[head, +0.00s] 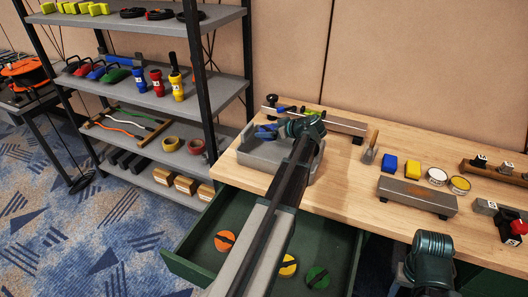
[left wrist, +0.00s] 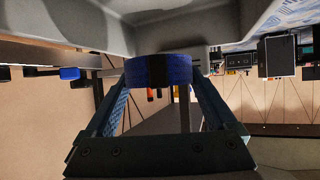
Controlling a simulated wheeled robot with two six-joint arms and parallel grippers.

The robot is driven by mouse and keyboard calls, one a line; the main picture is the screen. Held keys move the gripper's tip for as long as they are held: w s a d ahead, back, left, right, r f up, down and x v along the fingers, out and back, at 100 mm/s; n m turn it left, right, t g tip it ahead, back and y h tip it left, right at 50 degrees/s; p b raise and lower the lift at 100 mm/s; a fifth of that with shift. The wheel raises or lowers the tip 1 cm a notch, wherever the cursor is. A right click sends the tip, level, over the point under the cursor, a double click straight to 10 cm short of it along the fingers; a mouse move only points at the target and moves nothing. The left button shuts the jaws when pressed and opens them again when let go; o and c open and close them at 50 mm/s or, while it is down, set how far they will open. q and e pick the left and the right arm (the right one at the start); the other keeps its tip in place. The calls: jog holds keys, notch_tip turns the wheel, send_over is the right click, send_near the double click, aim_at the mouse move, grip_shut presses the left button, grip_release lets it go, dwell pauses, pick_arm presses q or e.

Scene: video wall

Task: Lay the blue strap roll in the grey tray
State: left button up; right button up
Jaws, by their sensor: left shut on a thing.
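The grey tray (head: 262,162) stands at the left end of the wooden worktop. My left gripper (head: 267,131) reaches over it, above its far left part. The gripper is shut on the blue strap roll, which shows in the left wrist view (left wrist: 146,70) as a blue band with a dark middle stripe between the two fingers. The tray's grey surface (left wrist: 85,22) is close to the roll in that view; whether they touch I cannot tell. My left arm hides part of the tray in the head view.
A shelf rack (head: 212,90) stands left of the worktop. An open green drawer (head: 205,255) below holds orange, yellow and green discs. Right of the tray are a brush (head: 370,148), a blue block (head: 389,164) and a grey block (head: 418,196). The worktop just right of the tray is clear.

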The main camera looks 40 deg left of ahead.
aim_at(263, 148)
pick_arm(q)
notch_tip(263, 148, down, 8)
jog(key=b, duration=0.6)
jog(key=shift+r, duration=0.1)
jog(key=shift+r, duration=0.1)
jog(key=shift+w+a, duration=0.15)
jog(key=shift+a, duration=0.25)
jog(key=shift+w+a, duration=0.25)
jog(key=shift+a, duration=0.4)
jog(key=shift+w+a, duration=0.2)
jog(key=shift+a, duration=0.4)
jog(key=shift+a+f+b, duration=0.3)
jog(key=shift+f+b, duration=0.25)
jog(key=shift+b, duration=0.1)
jog(key=shift+f, duration=0.25)
jog(key=shift+r, duration=0.15)
